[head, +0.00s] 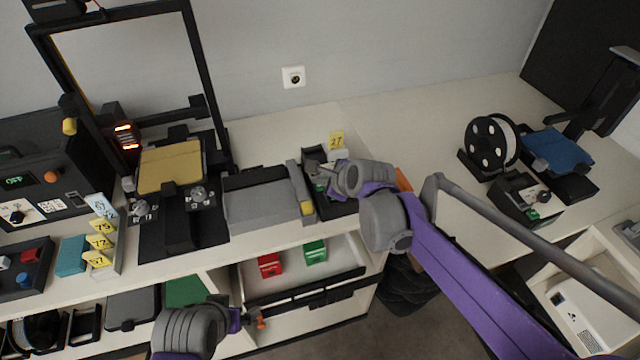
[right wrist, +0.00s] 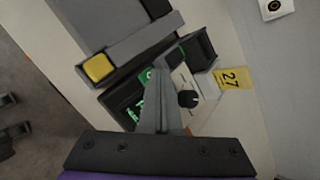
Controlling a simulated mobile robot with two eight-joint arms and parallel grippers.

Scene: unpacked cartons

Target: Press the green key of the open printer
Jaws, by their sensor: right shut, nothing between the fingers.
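My right gripper (head: 322,174) is shut and empty, its fingertips over a small dark control box (head: 342,206) on the bench. In the right wrist view the closed fingers (right wrist: 160,78) reach a green key (right wrist: 145,76), which they partly cover; I cannot tell whether they touch it. A green-lit display (right wrist: 137,109) and a black knob (right wrist: 188,98) are on the same box. An open-frame printer with a yellow bed (head: 170,167) stands to the left. My left gripper (head: 250,318) is low in front of the shelf; its jaw state is unclear.
A grey unit (head: 262,203) with a yellow block stands left of the control box. A yellow tag 27 (head: 336,140) stands behind it. Another printer with a blue bed (head: 558,150) and a spool (head: 491,141) are at right.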

